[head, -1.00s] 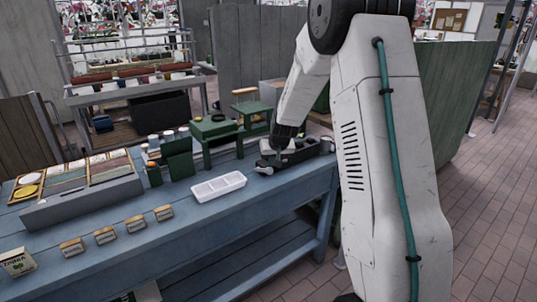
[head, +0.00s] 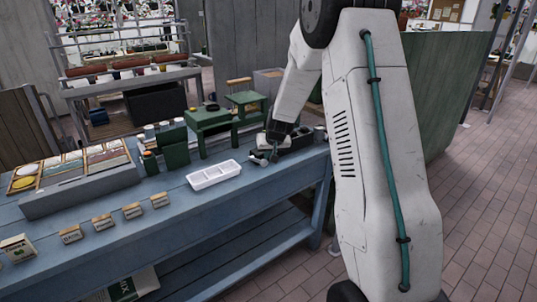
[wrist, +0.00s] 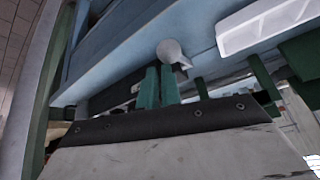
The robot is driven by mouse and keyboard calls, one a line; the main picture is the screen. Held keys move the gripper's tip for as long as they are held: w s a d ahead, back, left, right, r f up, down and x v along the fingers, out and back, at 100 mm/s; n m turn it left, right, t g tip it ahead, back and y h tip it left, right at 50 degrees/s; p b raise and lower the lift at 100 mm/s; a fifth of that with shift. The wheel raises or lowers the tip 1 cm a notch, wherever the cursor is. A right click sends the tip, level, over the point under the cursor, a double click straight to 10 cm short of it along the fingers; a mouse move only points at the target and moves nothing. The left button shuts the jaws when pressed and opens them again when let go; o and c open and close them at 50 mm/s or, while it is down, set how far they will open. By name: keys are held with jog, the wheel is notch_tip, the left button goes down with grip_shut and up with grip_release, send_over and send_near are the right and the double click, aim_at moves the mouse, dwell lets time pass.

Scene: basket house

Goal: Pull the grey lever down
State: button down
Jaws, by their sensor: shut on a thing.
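The grey lever (wrist: 172,50) shows in the wrist view as a pale grey piece with a rounded end, at the tips of my gripper's green fingers. My gripper (wrist: 160,72) is shut on it, with the two fingers close together. In the head view my gripper (head: 273,152) is low over the dark device (head: 296,140) at the right end of the blue bench. The lever's pale end (head: 258,160) shows there just left of the gripper. The lever's pivot and the exact contact are hidden by my gripper and arm.
A white tray (head: 214,174) lies left of the device on the blue bench (head: 215,215). Green stands (head: 209,120) are behind it. Several small labelled blocks line the front edge. Brick floor is open at right.

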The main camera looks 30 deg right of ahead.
jog(key=shift+s+a+f+g, duration=0.15)
jog(key=shift+s+f, duration=0.25)
jog(key=shift+f, duration=0.15)
jog(key=shift+s+a+f+g, duration=0.15)
jog(key=shift+s+f, duration=0.2)
jog(key=shift+f, duration=0.2)
notch_tip(320, 180, up, 6)
jog(key=w+d, duration=0.2)
jog(key=s, duration=0.9)
jog(key=shift+s+a+f, duration=0.25)
jog(key=shift+a+f, duration=0.15)
